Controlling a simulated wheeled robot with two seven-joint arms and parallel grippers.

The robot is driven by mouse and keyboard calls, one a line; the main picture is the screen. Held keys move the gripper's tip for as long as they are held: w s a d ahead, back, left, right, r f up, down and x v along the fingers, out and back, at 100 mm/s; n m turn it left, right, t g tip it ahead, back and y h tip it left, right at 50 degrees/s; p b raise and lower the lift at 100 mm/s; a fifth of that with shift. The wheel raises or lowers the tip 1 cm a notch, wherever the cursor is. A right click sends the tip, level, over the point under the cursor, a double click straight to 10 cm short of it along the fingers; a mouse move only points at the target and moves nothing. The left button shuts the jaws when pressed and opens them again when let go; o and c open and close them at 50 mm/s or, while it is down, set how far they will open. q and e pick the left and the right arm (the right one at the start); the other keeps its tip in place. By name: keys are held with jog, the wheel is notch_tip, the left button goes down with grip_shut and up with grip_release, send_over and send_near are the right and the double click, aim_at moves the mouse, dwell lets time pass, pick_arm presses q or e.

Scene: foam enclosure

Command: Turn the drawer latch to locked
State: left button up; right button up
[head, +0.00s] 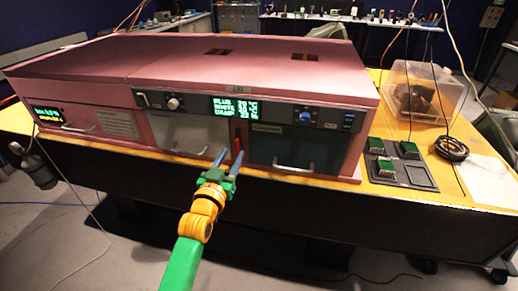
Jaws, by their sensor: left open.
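The pink foam enclosure (150,65) stands on the yellow bench. A small red piece, which looks like the latch (239,146), sits upright on the narrow strip between two front panels. A light panel with a handle (188,130) is to its left and a dark panel with a handle (290,150) to its right. My left gripper (227,158), with blue fingertips, is open in front of the strip. Its right fingertip overlaps the lower part of the red piece; I cannot tell whether they touch. My right gripper is out of view.
A control strip with a green-lit display (236,107) runs above the panels. Green circuit boards (385,167) in a dark tray, a black coil (451,149) and a clear bin (422,90) sit at the right. The space before the bench is clear around my arm.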

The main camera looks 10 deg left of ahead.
aim_at(236, 144)
pick_arm(q)
jog(key=w, duration=0.6)
jog(key=shift+a+f, duration=0.2)
jog(key=shift+w+a, duration=0.1)
jog(key=shift+f, duration=0.1)
grip_shut()
